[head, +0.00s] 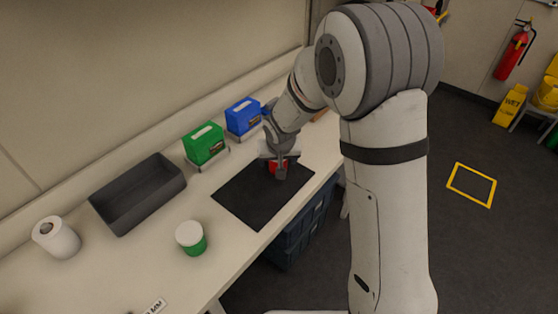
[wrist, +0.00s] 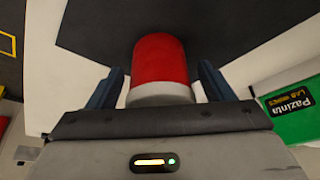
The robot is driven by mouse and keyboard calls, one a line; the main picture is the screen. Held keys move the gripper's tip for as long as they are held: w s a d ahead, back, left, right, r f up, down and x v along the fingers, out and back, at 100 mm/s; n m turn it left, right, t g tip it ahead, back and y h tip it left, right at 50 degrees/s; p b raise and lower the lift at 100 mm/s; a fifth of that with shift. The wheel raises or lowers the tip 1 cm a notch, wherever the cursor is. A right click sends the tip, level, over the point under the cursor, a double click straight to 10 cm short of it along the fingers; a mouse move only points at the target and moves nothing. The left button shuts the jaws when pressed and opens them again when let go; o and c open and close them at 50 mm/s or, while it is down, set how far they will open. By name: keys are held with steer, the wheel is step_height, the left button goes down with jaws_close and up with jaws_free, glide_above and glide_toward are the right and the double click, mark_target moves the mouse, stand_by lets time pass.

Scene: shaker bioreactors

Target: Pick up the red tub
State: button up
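The red tub (wrist: 160,60) has a white lid (wrist: 160,93) on the side nearest my gripper. In the head view the red tub (head: 273,168) shows only in part, at the far end of the black mat (head: 255,199), mostly hidden by my gripper (head: 281,168). In the wrist view my gripper (wrist: 161,72) has one finger on each side of the tub. Small gaps show between the fingers and the tub, so the gripper looks open around it.
A green box (head: 204,146) and a blue box (head: 243,117) stand along the wall. A grey tray (head: 120,215), a white roll (head: 60,240) and a green tub with a white lid (head: 192,242) are to the left. The mat's near part is clear.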

steer(key=c, duration=0.9)
steer(key=shift+c, duration=0.2)
